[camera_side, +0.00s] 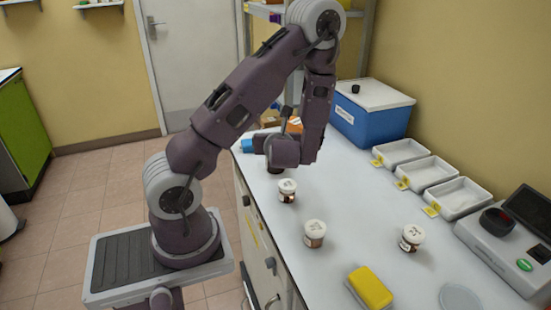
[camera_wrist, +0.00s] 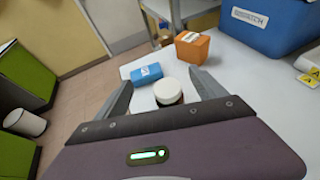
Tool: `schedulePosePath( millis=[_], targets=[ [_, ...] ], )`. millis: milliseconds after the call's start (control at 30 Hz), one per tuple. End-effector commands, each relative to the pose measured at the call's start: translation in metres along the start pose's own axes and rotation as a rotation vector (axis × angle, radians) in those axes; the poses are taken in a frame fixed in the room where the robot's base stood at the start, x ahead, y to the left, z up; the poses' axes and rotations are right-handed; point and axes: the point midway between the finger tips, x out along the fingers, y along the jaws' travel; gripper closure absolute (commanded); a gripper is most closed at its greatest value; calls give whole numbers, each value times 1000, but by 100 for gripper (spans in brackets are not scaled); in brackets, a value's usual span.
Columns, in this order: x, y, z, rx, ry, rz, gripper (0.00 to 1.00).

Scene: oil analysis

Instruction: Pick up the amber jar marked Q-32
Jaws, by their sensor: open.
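My gripper (camera_side: 279,160) is low over the bench's far left part, its fingers open. In the wrist view, a white-lidded jar (camera_wrist: 168,91) is between the open fingers (camera_wrist: 160,79); I cannot tell whether they touch it. In the side view that jar is mostly hidden by my gripper. Three more white-lidded, brown jars stand upright on the bench: one (camera_side: 287,191) just in front of my gripper, one (camera_side: 315,233) nearer the camera, one (camera_side: 411,238) to the right. The lids and labels carry marks too small to read, so I cannot tell which is Q-32.
A blue bottle-like item (camera_wrist: 146,75) and an orange box (camera_wrist: 192,48) lie beyond the fingers. A blue cooler (camera_side: 368,118) stands at the back. Several white trays (camera_side: 428,171) line the right side, near a grey instrument (camera_side: 505,240). A yellow sponge-like block (camera_side: 370,287) is in front.

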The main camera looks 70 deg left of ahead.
Motion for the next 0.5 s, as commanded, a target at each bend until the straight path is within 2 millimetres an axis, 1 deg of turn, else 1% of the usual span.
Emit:
schedulePosePath(
  millis=[33,100,200,267,367,500],
  targets=[
    [7,1,-19,11,6,4,20],
    [15,1,-38,5,4,2,20],
    [22,0,-52,-1,1,1,20],
    [25,0,-57,-4,0,2,20],
    [36,0,-58,-8,-1,2,20],
    [58,-2,-55,-9,-2,4,20]
  ],
)
